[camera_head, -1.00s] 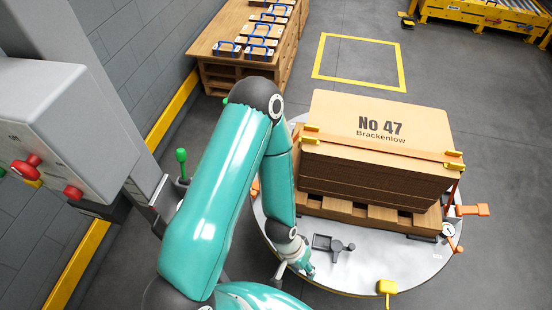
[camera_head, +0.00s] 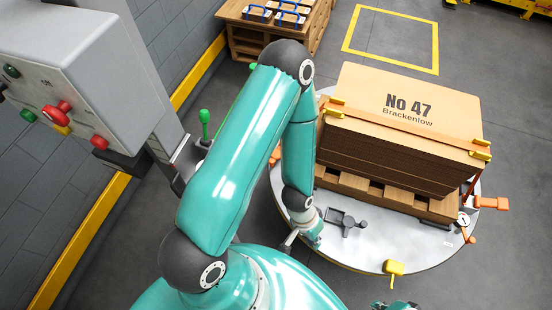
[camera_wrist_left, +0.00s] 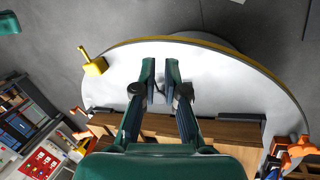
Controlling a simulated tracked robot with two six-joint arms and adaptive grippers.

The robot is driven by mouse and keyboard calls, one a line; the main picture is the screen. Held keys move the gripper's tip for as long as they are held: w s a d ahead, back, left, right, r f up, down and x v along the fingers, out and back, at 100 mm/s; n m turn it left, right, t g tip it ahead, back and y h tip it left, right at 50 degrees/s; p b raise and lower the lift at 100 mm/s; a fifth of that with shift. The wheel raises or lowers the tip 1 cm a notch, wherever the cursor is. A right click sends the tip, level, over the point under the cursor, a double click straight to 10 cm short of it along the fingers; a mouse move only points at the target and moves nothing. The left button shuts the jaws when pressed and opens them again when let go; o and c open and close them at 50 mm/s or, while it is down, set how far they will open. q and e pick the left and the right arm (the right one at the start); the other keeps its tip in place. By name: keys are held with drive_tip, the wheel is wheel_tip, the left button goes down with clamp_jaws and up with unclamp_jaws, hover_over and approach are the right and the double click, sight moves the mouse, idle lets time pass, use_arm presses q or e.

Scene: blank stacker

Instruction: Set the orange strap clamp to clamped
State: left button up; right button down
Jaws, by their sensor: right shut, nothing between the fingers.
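An orange strap (camera_head: 400,124) runs across the top of the stack of boards marked No 47 (camera_head: 370,85). An orange lever handle (camera_head: 492,203) sticks out at the stack's right side, beside a round white dial (camera_head: 463,219). Another orange piece (camera_head: 275,156) shows left of the stack, mostly behind my left arm; orange parts also show in the left wrist view (camera_wrist_left: 298,147). I cannot tell the clamp's setting. My left gripper (camera_head: 314,235) is low over the turntable, its empty fingers (camera_wrist_left: 160,72) apart. My right gripper (camera_head: 396,305) is shut and empty at the bottom edge.
The stack stands on a wooden pallet (camera_head: 378,192) on a round grey turntable (camera_head: 405,240). A dark bracket with a knob (camera_head: 346,220) lies near my left gripper. A yellow pedal-like part (camera_head: 393,268) is at the front rim. A control box (camera_head: 85,85) stands left.

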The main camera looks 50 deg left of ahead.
use_arm(q)
drive_tip(key=shift+s+d+m+g, duration=0.15)
drive_tip(key=shift+s+m+g, duration=0.25)
drive_tip(key=shift+s+m, duration=0.3)
clamp_jaws()
drive_tip(key=w+a+m+y+b, duration=0.3)
drive_tip(key=w+a+m+b, duration=0.2)
drive_tip(key=a, duration=0.6)
drive_tip(key=w+a+m+y+b, duration=0.3)
drive_tip(key=w+a+m+b, duration=0.2)
drive_tip(key=w+a+m, duration=0.4)
drive_tip(key=w+a, duration=0.3)
drive_tip(key=shift+a+m+y, duration=0.3)
